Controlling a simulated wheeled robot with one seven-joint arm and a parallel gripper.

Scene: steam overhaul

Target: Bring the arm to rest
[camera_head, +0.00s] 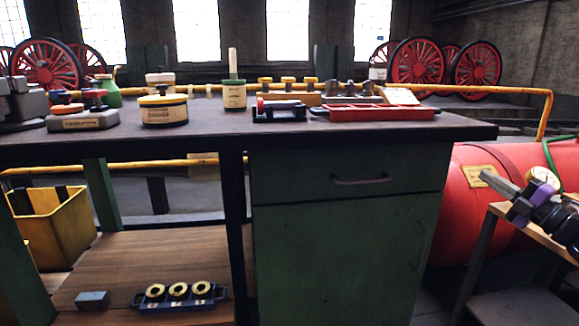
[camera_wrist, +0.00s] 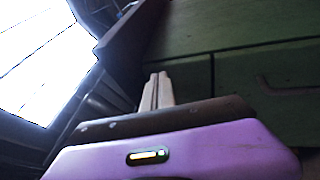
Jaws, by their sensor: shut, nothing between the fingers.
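My gripper (camera_head: 484,175) shows at the right of the head view, with pale fingers and a purple body. The fingers point left and slightly up, toward the workbench. In the wrist view my gripper (camera_wrist: 158,76) is shut, its two pale fingers side by side with nothing between them. It is to the right of the green cabinet (camera_head: 345,240) and apart from the bench. The rest of my arm runs out of the head view at the right edge.
The dark workbench top (camera_head: 215,132) holds a red tray (camera_head: 375,112), tins and tools. A red boiler (camera_head: 455,215) and a small wooden-topped stand (camera_head: 505,212) are near my gripper. A yellow bin (camera_head: 50,230) and a blue holder with gold rings (camera_head: 180,304) are at lower left.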

